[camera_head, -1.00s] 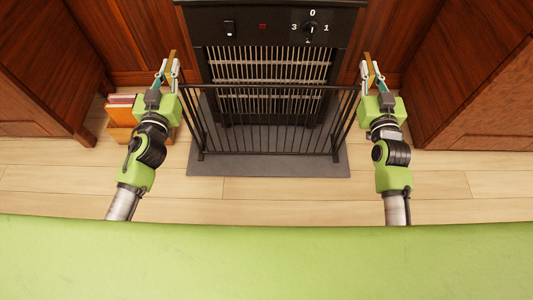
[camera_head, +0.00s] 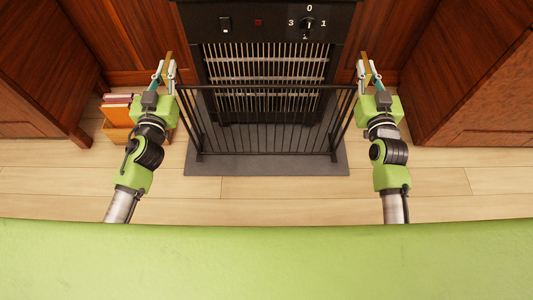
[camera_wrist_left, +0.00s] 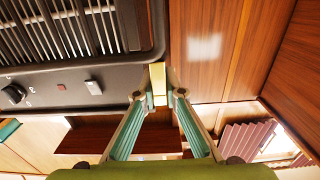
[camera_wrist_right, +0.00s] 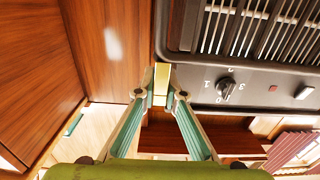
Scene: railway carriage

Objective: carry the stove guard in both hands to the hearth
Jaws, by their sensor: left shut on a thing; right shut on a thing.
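The stove guard (camera_head: 266,125) is a black barred screen with side wings, upright in front of the stove (camera_head: 262,60). It is over the dark grey hearth slab (camera_head: 266,165); I cannot tell whether its feet touch the slab. My left gripper (camera_head: 168,68) is shut on the guard's left brass-coloured handle, which shows in the left wrist view (camera_wrist_left: 157,84). My right gripper (camera_head: 365,68) is shut on the right handle, which shows in the right wrist view (camera_wrist_right: 161,84).
A wooden box (camera_head: 117,117) with books stands on the floor left of the hearth. Wooden cabinets (camera_head: 35,75) rise on the left, and another cabinet (camera_head: 480,80) on the right. The plank floor (camera_head: 430,180) in front is clear.

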